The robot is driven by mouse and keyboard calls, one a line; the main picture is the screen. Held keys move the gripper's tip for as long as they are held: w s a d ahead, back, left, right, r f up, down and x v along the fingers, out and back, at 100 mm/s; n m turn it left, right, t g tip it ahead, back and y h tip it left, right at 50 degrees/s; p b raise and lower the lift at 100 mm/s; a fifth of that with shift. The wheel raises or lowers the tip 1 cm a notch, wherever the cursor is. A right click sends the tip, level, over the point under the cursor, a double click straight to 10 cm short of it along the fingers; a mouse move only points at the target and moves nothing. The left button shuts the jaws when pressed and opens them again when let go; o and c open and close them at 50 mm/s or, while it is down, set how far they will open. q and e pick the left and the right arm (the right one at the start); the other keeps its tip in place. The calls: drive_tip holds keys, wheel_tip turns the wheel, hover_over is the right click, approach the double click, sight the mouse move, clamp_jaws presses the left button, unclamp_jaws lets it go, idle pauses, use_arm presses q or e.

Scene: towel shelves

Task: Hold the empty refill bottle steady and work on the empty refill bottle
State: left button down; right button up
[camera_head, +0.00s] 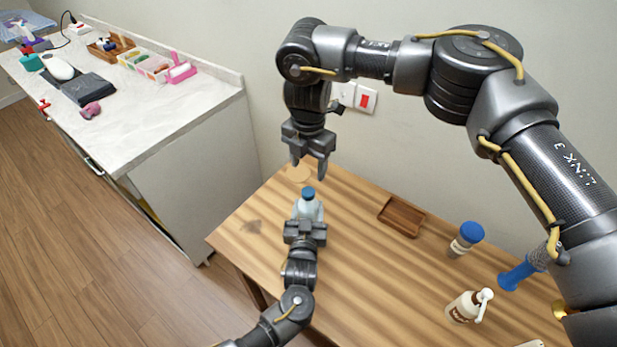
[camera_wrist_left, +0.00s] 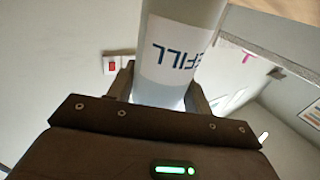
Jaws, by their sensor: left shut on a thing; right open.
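The refill bottle (camera_head: 308,209) is white with a blue cap (camera_head: 308,193) and stands upright near the left end of the wooden table. It also shows in the left wrist view (camera_wrist_left: 177,55), where its printed letters read "REFILL" upside down. My left gripper (camera_head: 306,225) is shut on the bottle's body from the near side; its fingers also show in the left wrist view (camera_wrist_left: 160,95). My right gripper (camera_head: 308,170) is open and empty, pointing down just above the blue cap, apart from it. Whether the bottle holds anything inside is hard to tell.
A small wooden tray (camera_head: 402,216) lies right of the bottle. Farther right are a blue-capped jar (camera_head: 465,240), a pump bottle (camera_head: 468,306) and a blue brush-like item (camera_head: 520,272). A white counter (camera_head: 150,120) stands at left.

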drive_tip(key=shift+r, duration=1.45)
use_arm(q)
drive_tip(key=c, duration=0.5)
unclamp_jaws()
drive_tip(key=shift+s, duration=0.1)
drive_tip(key=s, duration=0.3)
drive_tip(key=s+b, duration=0.1)
drive_tip(key=s, duration=0.3)
drive_tip(key=s+a+b, duration=0.1)
drive_tip(key=s, duration=0.2)
drive_tip(key=shift+s, duration=0.3)
use_arm(e)
wheel_tip(320, 180, down, 2)
use_arm(q)
drive_tip(key=shift+d, duration=0.1)
use_arm(e)
drive_tip(key=shift+d, duration=0.15)
